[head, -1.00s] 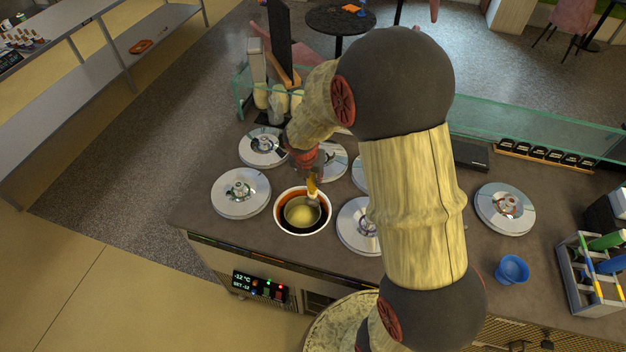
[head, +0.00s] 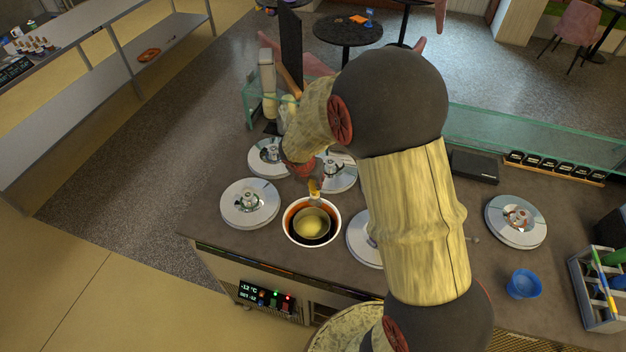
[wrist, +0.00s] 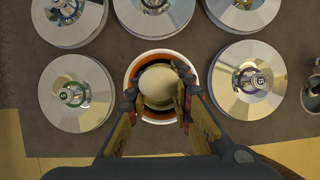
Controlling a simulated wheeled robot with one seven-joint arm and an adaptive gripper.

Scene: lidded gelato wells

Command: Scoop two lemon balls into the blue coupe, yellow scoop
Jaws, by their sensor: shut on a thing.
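The open well (head: 336,233) has a white rim, an orange-brown inner wall and pale yellow gelato (head: 312,226) low inside; it also shows in the wrist view (wrist: 137,66). My gripper (head: 311,180) is above the far edge of the well, mostly hidden by my own arm. In the wrist view my gripper (wrist: 158,105) is over the well. The blue coupe (head: 523,284) stands upright on the counter at right.
Round metal lids surround the open well, including one at left (head: 250,204) and one at far right (head: 516,221). A rack with coloured scoops (head: 598,290) stands at the right edge. A glass guard (head: 530,139) runs along the back. Bare counter lies around the coupe.

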